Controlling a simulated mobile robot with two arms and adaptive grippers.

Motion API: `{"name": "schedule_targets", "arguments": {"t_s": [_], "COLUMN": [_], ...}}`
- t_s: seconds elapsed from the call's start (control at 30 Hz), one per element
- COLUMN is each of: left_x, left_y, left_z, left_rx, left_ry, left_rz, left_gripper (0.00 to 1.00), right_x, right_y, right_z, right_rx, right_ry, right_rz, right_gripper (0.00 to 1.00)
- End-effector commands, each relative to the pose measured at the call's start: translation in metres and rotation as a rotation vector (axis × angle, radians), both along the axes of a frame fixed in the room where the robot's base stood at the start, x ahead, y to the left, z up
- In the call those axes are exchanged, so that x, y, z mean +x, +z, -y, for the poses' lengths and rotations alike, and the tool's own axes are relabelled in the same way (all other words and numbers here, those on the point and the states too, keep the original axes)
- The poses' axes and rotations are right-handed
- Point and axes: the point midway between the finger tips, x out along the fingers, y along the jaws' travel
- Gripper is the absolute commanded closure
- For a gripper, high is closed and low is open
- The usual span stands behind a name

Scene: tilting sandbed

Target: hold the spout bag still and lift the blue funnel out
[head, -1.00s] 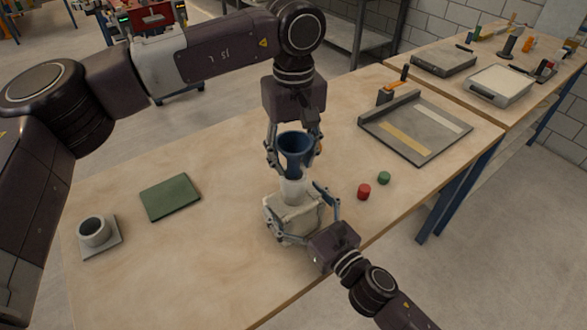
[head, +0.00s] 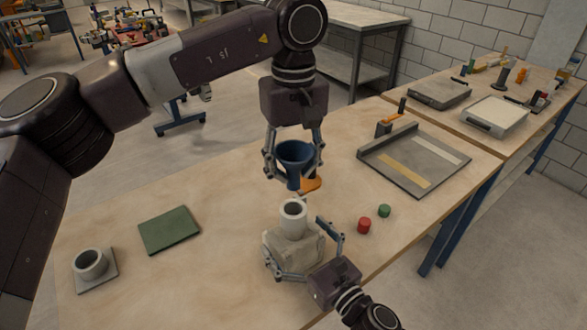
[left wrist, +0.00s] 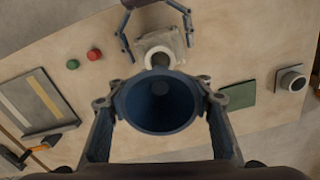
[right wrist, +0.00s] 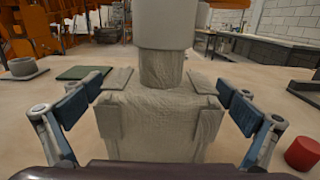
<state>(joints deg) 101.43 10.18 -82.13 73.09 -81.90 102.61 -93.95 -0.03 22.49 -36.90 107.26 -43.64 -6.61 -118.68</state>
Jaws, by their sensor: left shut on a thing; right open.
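The blue funnel (head: 295,154) is held upright between the fingers of my left gripper (head: 294,172), its narrow end clear above the bag's spout. In the left wrist view the funnel's round mouth (left wrist: 158,103) sits between both fingers. The spout bag (head: 296,250) stands upright on the table, a pale lumpy bag with a white spout (head: 293,217) on top, whose opening shows empty. My right gripper (head: 298,247) is open around the bag. In the right wrist view its finger pads stand at both sides of the bag (right wrist: 160,110), with small gaps visible.
A red cap (head: 364,225) and a green cap (head: 384,211) lie right of the bag. An orange object (head: 312,184) is partly hidden behind the funnel. A green pad (head: 169,231) and a grey cup-shaped holder (head: 90,263) are at left. A grey tray (head: 416,182) is at right.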

Motion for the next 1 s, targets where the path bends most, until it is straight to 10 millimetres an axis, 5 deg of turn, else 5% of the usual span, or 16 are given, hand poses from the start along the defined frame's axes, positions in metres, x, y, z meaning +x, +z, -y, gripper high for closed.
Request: {"name": "schedule_targets", "arguments": {"t_s": [0.17,0.7,1.0], "left_x": [0.0,0.0,0.0], "left_y": [0.0,0.0,0.0], "left_z": [0.0,0.0,0.0], "left_rx": [0.0,0.0,0.0], "left_ry": [0.0,0.0,0.0], "left_rz": [0.0,0.0,0.0], "left_gripper": [0.92,0.92,0.92], "right_x": [-0.005,-0.079,-0.098], "right_y": [-0.001,-0.001,0.0], "right_z": [0.004,0.054,0.067], "right_rx": [0.0,0.001,0.0], "right_ry": [-0.001,-0.001,-0.001], "right_rz": [-0.002,-0.004,-0.001], "right_gripper": [0.0,0.0,0.0]}}
